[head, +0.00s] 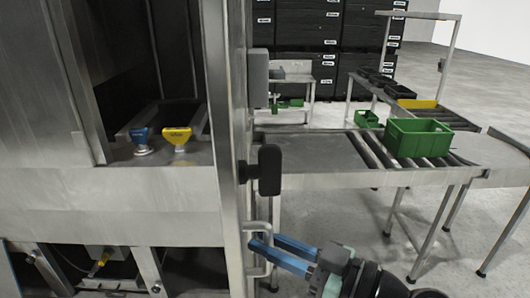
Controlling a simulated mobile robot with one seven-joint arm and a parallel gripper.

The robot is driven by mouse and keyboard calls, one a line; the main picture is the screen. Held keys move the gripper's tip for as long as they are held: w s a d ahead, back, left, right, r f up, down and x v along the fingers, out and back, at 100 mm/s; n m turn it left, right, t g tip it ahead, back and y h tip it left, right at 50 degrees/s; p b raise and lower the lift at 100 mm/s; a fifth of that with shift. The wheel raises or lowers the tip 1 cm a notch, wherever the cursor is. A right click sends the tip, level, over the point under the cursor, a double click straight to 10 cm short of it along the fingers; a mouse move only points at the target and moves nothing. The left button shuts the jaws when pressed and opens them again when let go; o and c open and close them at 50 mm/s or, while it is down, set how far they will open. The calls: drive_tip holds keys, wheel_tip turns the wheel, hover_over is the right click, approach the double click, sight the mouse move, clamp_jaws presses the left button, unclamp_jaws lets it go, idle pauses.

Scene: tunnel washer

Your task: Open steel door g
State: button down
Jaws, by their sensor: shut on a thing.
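A tall steel panel (228,130) stands at the middle left with a bar handle (258,232) on its right side, low down. I take this panel to be steel door g, but no label shows. I see it at a steep angle, so I cannot tell how far it stands open. My gripper (262,247) reaches in from the lower right. Its two blue fingers are shut on the bar handle, one above the other in the picture. The fingertips partly cover the handle.
A black block (269,170) sticks out above the handle. Left is a steel machine with a recess holding a blue fitting (141,140) and a yellow fitting (176,137). Right is a roller table (330,150) with a green crate (418,138). Floor shows beneath the table.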

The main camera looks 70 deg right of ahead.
drive_tip(key=shift+d+r, duration=0.1)
drive_tip(key=c, duration=1.1)
unclamp_jaws()
drive_tip(key=shift+w+d, duration=0.1)
drive_tip(key=shift+f, duration=0.2)
drive_tip(key=s+b, duration=0.1)
drive_tip(key=s, duration=0.3)
drive_tip(key=s+a+b, duration=0.1)
drive_tip(key=s, duration=0.3)
drive_tip(key=s+b, duration=0.1)
drive_tip(key=s, duration=0.4)
drive_tip(key=shift+a+r, duration=0.1)
drive_tip(key=shift+a, duration=0.3)
